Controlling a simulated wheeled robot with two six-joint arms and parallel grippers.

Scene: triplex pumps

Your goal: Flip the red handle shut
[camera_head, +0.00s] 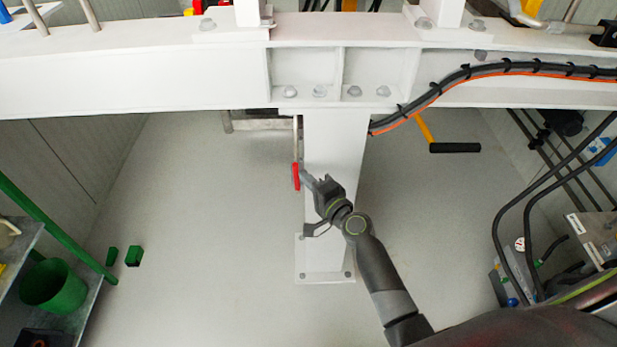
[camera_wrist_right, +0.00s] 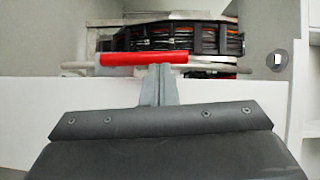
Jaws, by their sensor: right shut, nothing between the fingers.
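The red handle (camera_head: 296,176) hangs at the left edge of the white post, on the end of a thin metal rod. In the right wrist view the red grip (camera_wrist_right: 144,58) lies across the picture on its rod, just beyond the fingertips. My right gripper (camera_head: 304,172) is shut and empty, its fingertips (camera_wrist_right: 161,68) right at the red grip. I cannot tell whether they touch it. My left gripper is not in view.
A white beam (camera_head: 130,75) crosses the top, with a white post (camera_head: 334,150) below it. Black cables and an orange one (camera_head: 470,75) run along the beam. A yellow-and-black handle (camera_head: 455,147) hangs at right. A green bucket (camera_head: 55,286) stands at left.

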